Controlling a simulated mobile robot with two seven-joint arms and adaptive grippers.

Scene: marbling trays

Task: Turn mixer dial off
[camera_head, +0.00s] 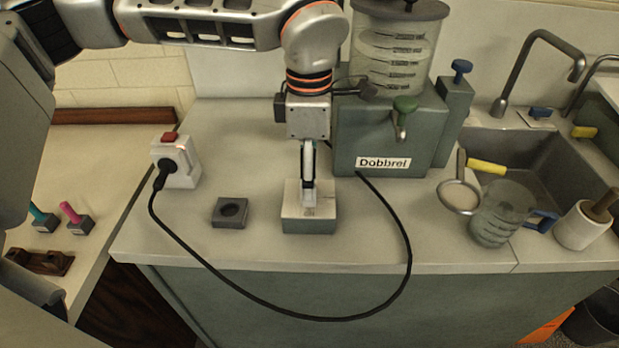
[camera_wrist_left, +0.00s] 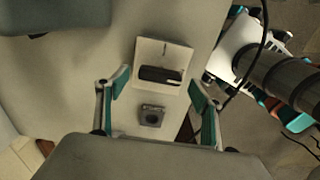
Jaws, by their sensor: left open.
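The mixer dial is a dark bar-shaped knob (camera_wrist_left: 160,75) on a low box (camera_wrist_left: 177,50) with a pale top. In the head view this box (camera_head: 309,226) stands near the counter's front edge, and my gripper hides most of its knob. My left gripper (camera_head: 309,203) points straight down over the box. In the left wrist view its open fingers (camera_wrist_left: 158,82) lie on either side of the knob, with gaps showing. I cannot tell the exact height of the fingertips above the box. My right gripper is not in view.
A small dark block with a round recess (camera_head: 230,212) sits left of the box. A black cable (camera_head: 330,318) loops in front from a plug box (camera_head: 180,160). A sink (camera_head: 520,160) and a glass beaker (camera_head: 500,215) are right.

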